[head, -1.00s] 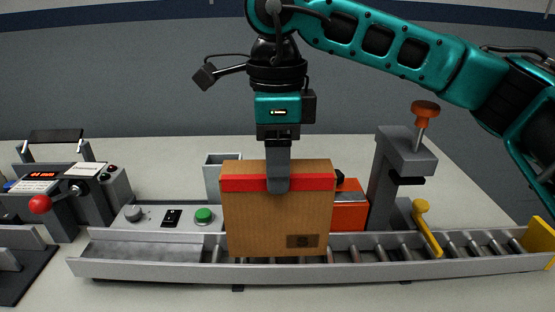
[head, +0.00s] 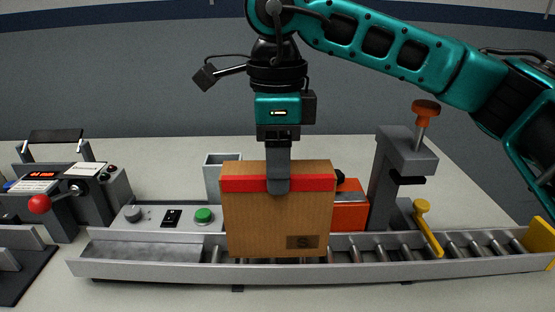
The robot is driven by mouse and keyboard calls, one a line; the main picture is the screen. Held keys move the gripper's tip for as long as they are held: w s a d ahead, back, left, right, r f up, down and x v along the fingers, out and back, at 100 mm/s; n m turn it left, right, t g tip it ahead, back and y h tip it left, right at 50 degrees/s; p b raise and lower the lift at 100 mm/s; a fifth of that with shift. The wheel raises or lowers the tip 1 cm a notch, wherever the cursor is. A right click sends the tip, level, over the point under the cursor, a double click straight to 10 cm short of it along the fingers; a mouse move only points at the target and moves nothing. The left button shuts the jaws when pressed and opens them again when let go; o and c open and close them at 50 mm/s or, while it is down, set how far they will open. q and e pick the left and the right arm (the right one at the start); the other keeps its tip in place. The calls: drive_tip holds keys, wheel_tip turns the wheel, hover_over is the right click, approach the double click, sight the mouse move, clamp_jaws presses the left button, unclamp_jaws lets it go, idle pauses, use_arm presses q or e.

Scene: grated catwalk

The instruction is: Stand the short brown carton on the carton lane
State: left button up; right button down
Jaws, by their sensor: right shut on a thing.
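The short brown carton (head: 277,222) stands upright in the head view, with a red band across its top and a dark label at its lower right. It is at the carton lane (head: 180,268), a long metal channel with rollers, and its bottom edge shows just above the lane's front rail. I cannot tell whether it touches the rollers. My right gripper (head: 278,186) comes down from above and is shut on the carton's top part, one finger showing over the red band. My left gripper is not in view.
A grey post with an orange knob (head: 426,108) and a yellow lever (head: 428,230) stand at the lane's right part. A yellow end stop (head: 540,240) closes the right end. A green button (head: 204,215) and a grey bin (head: 214,172) are behind. A device with a red ball lever (head: 40,204) stands left.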

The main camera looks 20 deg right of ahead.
drive_tip(key=shift+f+b, duration=1.25)
drive_tip(key=shift+f, duration=0.35)
drive_tip(key=shift+c, duration=1.7)
unclamp_jaws()
drive_tip(key=o, duration=0.3)
drive_tip(key=shift+o, duration=0.2)
drive_tip(key=shift+r, duration=0.15)
drive_tip(key=shift+r+p, duration=2.95)
drive_tip(key=shift+r, duration=1)
drive_tip(key=shift+f, duration=0.1)
